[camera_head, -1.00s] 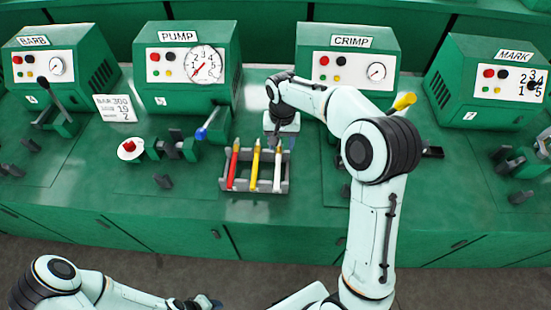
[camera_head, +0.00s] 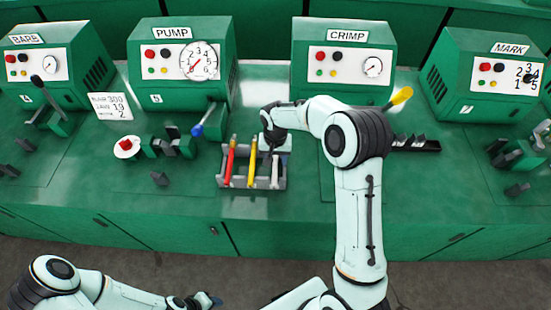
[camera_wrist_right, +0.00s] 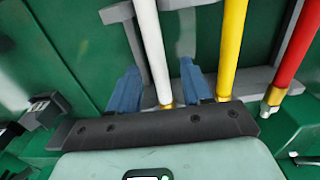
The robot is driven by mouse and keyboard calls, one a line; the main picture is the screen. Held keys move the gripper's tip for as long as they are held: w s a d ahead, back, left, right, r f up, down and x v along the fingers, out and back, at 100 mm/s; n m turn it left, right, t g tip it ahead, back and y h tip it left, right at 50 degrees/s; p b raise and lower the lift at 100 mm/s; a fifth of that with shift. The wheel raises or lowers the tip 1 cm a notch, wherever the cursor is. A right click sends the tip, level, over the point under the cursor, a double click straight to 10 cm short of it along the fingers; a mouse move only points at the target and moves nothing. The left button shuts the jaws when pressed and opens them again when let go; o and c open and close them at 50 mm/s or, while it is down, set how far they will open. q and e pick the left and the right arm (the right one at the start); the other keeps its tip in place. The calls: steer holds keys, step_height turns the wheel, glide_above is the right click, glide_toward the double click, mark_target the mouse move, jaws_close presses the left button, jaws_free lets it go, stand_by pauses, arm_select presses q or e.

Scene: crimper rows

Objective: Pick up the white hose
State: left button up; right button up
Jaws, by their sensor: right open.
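The white hose (camera_wrist_right: 152,45) stands between the two blue fingers of my open right gripper (camera_wrist_right: 159,84) in the right wrist view, with space between it and the fingers. In the head view my right gripper (camera_head: 275,150) is over the right end of the grey rack (camera_head: 250,186) and hides most of the white hose. The yellow hose (camera_wrist_right: 233,35) and the red hose (camera_wrist_right: 297,45) are in the same rack, to the right in the wrist view. My left gripper (camera_head: 207,300) is low at the bottom edge, its fingers unclear.
The pump machine (camera_head: 181,65) and crimp machine (camera_head: 343,60) stand behind the rack. A blue-knobbed lever (camera_head: 198,129) is left of the rack, and a black slotted holder (camera_head: 415,143) is to the right. The green counter (camera_head: 300,215) in front is clear.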

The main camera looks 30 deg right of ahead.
jaws_close()
